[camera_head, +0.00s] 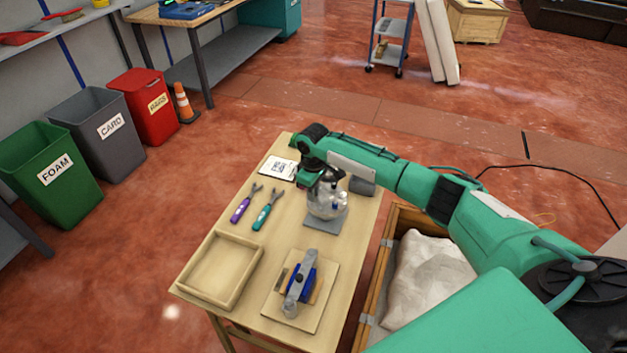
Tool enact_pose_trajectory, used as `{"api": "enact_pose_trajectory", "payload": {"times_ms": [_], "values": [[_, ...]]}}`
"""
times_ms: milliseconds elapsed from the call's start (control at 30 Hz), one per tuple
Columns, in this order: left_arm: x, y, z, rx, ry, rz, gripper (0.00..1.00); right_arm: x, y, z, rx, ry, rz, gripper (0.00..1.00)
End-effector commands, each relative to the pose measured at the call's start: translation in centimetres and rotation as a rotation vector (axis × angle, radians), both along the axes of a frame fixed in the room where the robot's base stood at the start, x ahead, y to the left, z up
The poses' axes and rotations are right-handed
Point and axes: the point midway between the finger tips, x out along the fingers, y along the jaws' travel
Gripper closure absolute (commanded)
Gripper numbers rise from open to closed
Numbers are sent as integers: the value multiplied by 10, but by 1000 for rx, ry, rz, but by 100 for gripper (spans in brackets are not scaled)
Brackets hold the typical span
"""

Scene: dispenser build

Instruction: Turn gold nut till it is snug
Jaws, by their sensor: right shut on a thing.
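A clear round dispenser globe (326,201) stands upright on a grey base plate (326,222) on the wooden table. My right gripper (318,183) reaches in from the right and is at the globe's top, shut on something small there. The jaws and wrist cover that spot, so I cannot make out the gold nut or tell how it sits. My left gripper is not in view.
The table (345,262) also holds a purple-handled tool (241,208), a teal-handled tool (263,216), an empty wooden tray (252,272), a blue and grey clamp (300,283) on a board, and a printed card (280,168). A crate with a white sack (432,262) stands at right.

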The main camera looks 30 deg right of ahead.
Motion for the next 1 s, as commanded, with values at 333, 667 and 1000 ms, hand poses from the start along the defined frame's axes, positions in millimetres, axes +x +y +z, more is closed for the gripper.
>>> {"api": "enact_pose_trajectory", "payload": {"times_ms": [333,667,1000], "values": [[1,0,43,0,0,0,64,-1,2,4,1,1,-262,100],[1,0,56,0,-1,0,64,0,1,2,0,-2,-386,100],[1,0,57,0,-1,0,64,1,1,1,1,-3,-409,100]]}}
